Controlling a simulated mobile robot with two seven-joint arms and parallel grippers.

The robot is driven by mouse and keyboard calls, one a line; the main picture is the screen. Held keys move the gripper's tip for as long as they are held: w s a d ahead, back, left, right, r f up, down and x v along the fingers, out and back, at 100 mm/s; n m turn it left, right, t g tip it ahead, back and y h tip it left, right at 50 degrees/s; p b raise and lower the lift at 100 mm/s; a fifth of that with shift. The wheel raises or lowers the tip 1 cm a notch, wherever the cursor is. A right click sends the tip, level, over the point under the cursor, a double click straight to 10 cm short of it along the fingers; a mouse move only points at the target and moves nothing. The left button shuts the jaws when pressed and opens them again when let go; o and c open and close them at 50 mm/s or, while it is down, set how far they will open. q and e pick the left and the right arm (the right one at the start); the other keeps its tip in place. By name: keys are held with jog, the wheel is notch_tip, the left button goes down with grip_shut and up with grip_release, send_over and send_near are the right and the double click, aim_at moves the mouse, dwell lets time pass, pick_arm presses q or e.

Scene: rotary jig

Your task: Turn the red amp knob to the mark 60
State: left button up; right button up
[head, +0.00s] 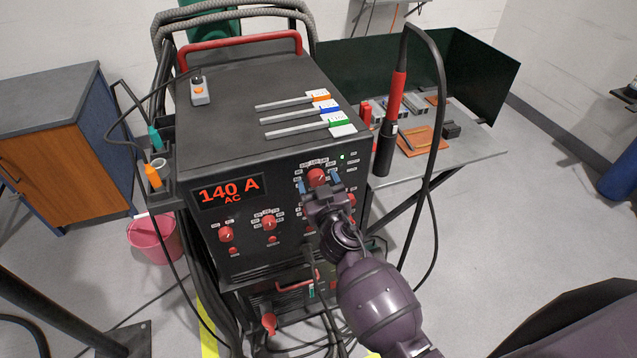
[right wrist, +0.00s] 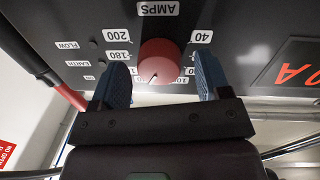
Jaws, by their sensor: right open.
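The red amp knob (head: 317,176) is on the front panel of the dark welding machine (head: 262,152). It also shows in the right wrist view (right wrist: 160,58), under an upside-down AMPS label (right wrist: 158,9). Its thin pointer line runs toward the lower left of that view. The marks 200, 180 and 40 are readable; the lower marks are partly hidden by the knob and gripper. My right gripper (head: 320,184) is open, its blue fingers on either side of the knob, with visible gaps. The display (head: 229,192) reads 140 A, AC. My left gripper is not in view.
Other red knobs (head: 269,222) sit lower on the panel. A black torch with a red grip (head: 396,95) stands to the right by a table (head: 470,160). Its cable hangs beside the machine. Rods lie on the machine's top. A pink bucket (head: 155,240) stands at the left.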

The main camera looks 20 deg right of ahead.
jog(key=shift+c, duration=0.5)
jog(key=c, duration=0.8)
